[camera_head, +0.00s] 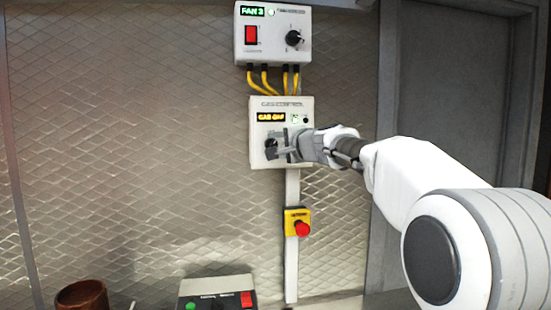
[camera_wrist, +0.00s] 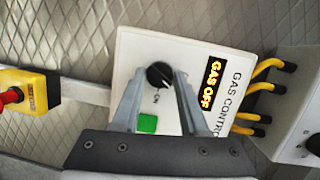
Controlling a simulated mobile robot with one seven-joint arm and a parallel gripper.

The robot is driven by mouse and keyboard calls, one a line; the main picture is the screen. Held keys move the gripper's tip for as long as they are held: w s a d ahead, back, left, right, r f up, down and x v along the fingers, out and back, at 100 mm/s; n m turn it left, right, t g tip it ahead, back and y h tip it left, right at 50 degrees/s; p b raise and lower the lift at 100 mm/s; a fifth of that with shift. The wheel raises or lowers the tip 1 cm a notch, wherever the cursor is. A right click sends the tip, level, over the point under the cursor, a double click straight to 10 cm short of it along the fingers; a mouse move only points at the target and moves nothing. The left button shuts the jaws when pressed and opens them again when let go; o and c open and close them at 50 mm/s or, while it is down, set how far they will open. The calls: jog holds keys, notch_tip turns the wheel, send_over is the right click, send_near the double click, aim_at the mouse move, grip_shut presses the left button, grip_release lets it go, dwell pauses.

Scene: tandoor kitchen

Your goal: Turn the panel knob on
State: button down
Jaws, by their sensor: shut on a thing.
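The panel knob is a round black knob (camera_wrist: 158,74) with a light pointer line on the white gas control panel (camera_wrist: 140,45). The panel also shows in the head view (camera_head: 262,105), mounted on the wall. Its lit display (camera_wrist: 211,82) reads "GAS OFF". My gripper (camera_wrist: 160,80) is shut on the knob, one finger on each side of it. In the head view my gripper (camera_head: 276,147) reaches in from the right and partly covers the knob. A green square (camera_wrist: 147,123) on the panel shows between my fingers.
Above is a fan panel (camera_head: 266,48) with a red switch and a black knob, joined by yellow cables (camera_head: 270,80). Below is a red emergency button (camera_head: 302,229) on a yellow box. A control box (camera_head: 215,285) and brown pot (camera_head: 82,296) stand lower left.

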jog(key=m+t+b, duration=0.1)
jog(key=m+b, duration=0.2)
jog(key=m, duration=0.1)
jog(key=m+t+b, duration=0.1)
jog(key=m+b, duration=0.3)
jog(key=m+t+b, duration=0.1)
jog(key=m+b, duration=0.3)
jog(key=shift+a+f+m+y, duration=0.1)
jog(key=shift+f+m+y, duration=0.2)
jog(key=shift+s+r+t, duration=0.1)
jog(key=shift+r+t, duration=0.05)
jog(key=shift+t, duration=0.15)
jog(key=c, duration=0.5)
grip_release()
jog(key=shift+o, duration=0.3)
jog(key=shift+f+b, duration=0.2)
jog(key=shift+b, duration=0.1)
jog(key=b+v, duration=0.6)
jog(key=v, duration=1.1)
